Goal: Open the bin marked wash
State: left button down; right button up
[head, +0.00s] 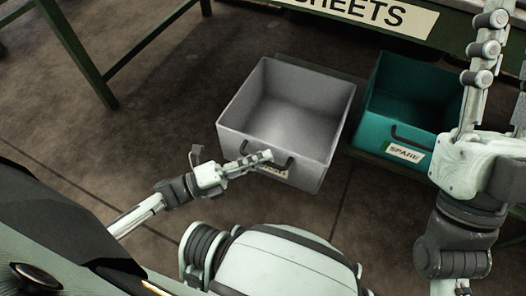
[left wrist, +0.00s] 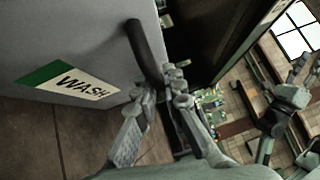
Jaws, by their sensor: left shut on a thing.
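The grey bin (head: 232,112) is pulled out from under the table, and its empty inside shows from above. Its label (head: 272,172) is partly covered in the head view; in the left wrist view the label (left wrist: 75,85) reads WASH. A dark bar handle (head: 290,166) is on the bin's front, and it also shows in the left wrist view (left wrist: 145,48). My left gripper (head: 264,157) is shut on this handle, its fingers (left wrist: 160,98) around the bar. My right gripper (head: 507,45) is raised at the right edge, fingers apart and empty, partly cut off.
A teal bin (head: 377,90) labelled SPARE (head: 404,152) stands to the right, its front further back than the grey one's. A green table with a SHEETS sign (head: 380,12) is above and behind. Brown floor (head: 150,110) is clear to the left.

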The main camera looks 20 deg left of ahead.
pick_arm(q)
jog(key=c, duration=1.9)
grip_release()
jog(key=v, duration=1.2)
jog(key=shift+a, duration=0.1)
